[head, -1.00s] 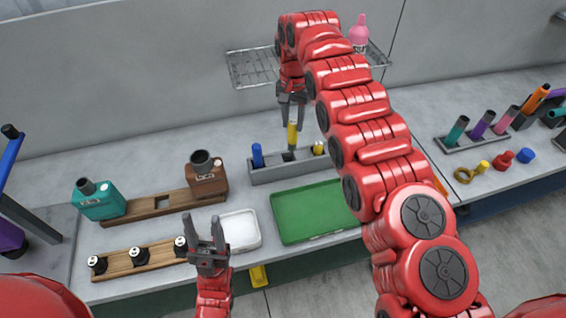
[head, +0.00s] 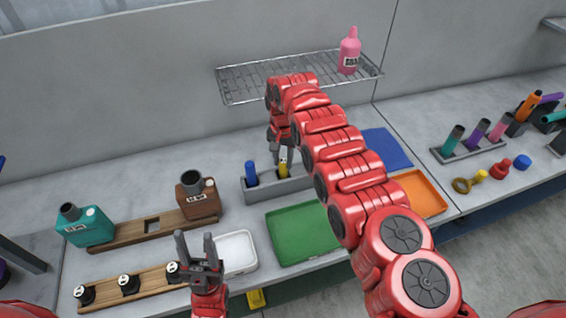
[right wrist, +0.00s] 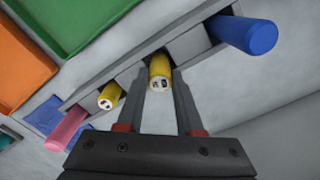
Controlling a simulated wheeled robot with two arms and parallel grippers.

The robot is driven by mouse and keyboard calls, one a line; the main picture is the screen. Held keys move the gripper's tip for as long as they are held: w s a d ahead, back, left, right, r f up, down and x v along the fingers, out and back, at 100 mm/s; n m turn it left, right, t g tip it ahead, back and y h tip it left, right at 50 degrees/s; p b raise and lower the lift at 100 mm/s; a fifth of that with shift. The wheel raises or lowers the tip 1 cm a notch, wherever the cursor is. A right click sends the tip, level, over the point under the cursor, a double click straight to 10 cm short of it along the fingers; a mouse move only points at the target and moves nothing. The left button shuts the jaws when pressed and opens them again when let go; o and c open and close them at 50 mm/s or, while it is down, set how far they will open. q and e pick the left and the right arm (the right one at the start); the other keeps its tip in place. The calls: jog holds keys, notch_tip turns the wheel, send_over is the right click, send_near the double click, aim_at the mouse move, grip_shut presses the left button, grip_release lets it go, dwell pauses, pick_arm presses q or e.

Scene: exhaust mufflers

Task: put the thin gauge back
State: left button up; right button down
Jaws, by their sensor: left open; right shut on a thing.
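My right gripper (head: 280,147) is shut on a yellow gauge (head: 283,170) over the grey rack (head: 264,194). In the right wrist view the yellow gauge (right wrist: 160,70) is between the fingers, end-on, at a slot beside the blue gauge (right wrist: 248,35). It looks lowered into the slot; how deep is hidden. The blue gauge (head: 251,172) stands upright in the rack's left slot. A second yellow gauge (right wrist: 110,96) and a pink one (right wrist: 68,130) stand further along the rack, hidden by my arm in the head view. My left gripper (head: 197,248) is open and empty near the white tray (head: 238,252).
Green (head: 297,232) and orange (head: 420,195) trays lie in front of the rack. A teal muffler (head: 87,226) and a brown one (head: 198,197) sit on a wooden holder to the left. A wire shelf (head: 240,87) with a pink bottle (head: 349,52) hangs behind my right arm.

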aim_at(283, 172)
notch_tip(283, 172, down, 2)
jog(key=shift+f, duration=0.2)
jog(key=shift+r, duration=0.1)
jog(key=c, duration=1)
grip_release()
jog(key=shift+f+b, duration=0.2)
jog(key=shift+b, duration=0.15)
jog(key=o, duration=0.4)
jog(key=shift+r, duration=0.1)
jog(key=shift+o, duration=0.2)
jog(key=shift+r, duration=0.1)
